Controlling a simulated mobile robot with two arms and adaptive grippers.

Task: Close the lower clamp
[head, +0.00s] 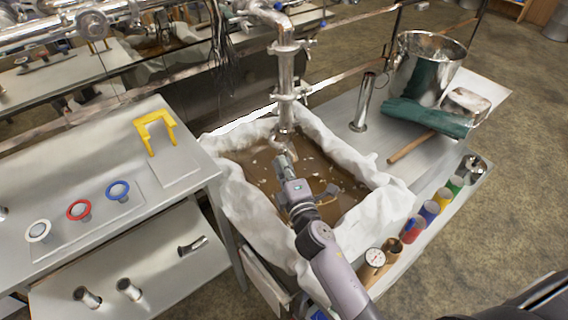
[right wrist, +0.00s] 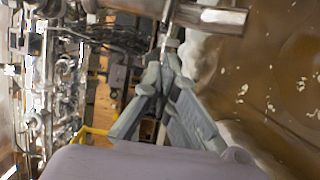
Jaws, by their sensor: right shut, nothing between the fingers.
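A steel pipe (head: 285,72) comes down over the syrup pan, with an upper clamp joint (head: 284,49) and a lower clamp (head: 288,97). A small part sticks out to the lower clamp's right; I cannot tell whether the clamp is open or closed. My right gripper (head: 283,160) is below the lower clamp, near the pipe's bottom end, shut and empty. In the right wrist view its fingers (right wrist: 160,82) meet at the tips, and a shiny steel pipe (right wrist: 208,15) crosses the top beyond them. My left gripper is out of view.
The white-lined pan (head: 240,196) of brown liquid lies under my right arm. A side table (head: 140,215) with a yellow bracket (head: 155,130) and ringed pieces stands left. A steel pot (head: 425,68), green cloth (head: 425,116) and colored jars stand right.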

